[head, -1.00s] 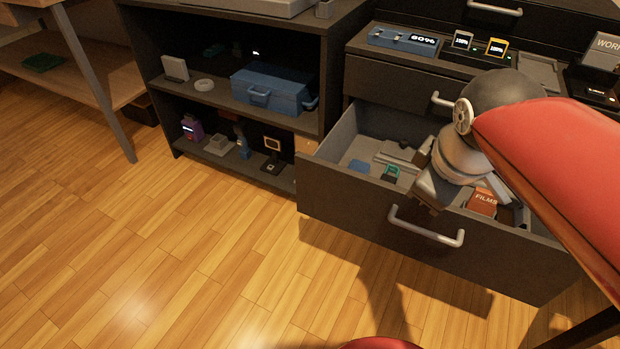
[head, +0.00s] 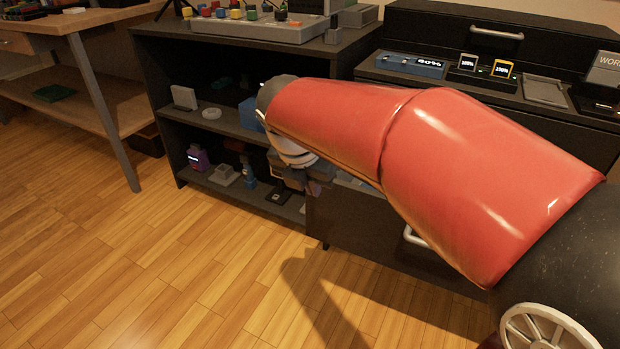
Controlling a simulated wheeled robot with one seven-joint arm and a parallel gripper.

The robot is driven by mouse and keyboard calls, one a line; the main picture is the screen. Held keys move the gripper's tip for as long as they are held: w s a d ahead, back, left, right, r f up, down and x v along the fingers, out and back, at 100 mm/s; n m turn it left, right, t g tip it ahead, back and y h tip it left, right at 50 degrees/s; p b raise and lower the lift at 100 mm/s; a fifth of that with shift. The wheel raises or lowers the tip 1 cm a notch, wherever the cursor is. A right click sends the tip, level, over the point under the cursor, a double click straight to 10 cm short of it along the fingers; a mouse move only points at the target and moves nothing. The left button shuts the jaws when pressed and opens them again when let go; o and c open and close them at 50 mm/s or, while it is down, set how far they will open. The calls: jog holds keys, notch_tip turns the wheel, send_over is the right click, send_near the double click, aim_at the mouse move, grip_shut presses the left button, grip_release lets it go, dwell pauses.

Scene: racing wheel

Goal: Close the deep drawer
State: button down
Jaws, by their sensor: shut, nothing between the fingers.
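The deep drawer (head: 352,222) is the dark lower drawer at the centre right. Its front shows below my red arm, with part of its silver handle (head: 413,238). A narrow strip of its inside seems to show beside my gripper; my arm hides the rest, so I cannot tell how far out it stands. My gripper (head: 314,187) is shut and empty, pointing down near the drawer's left front corner. It is partly hidden by my arm, and I cannot tell whether it touches the drawer.
An open dark shelf unit (head: 160,110) with small items stands left of the drawer, with a tray of coloured pieces (head: 255,27) on top. A wooden table (head: 75,20) is at the far left. The wooden floor (head: 130,270) in front is clear.

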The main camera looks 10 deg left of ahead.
jog(key=a+x, duration=0.1)
jog(key=x, duration=0.3)
send_over(329, 197)
jog(key=s, duration=0.2)
jog(key=shift+s+a+f+b, duration=0.1)
jog(key=shift+a+f+b, duration=0.15)
jog(key=shift+a+b, duration=0.2)
jog(key=shift+d, duration=0.1)
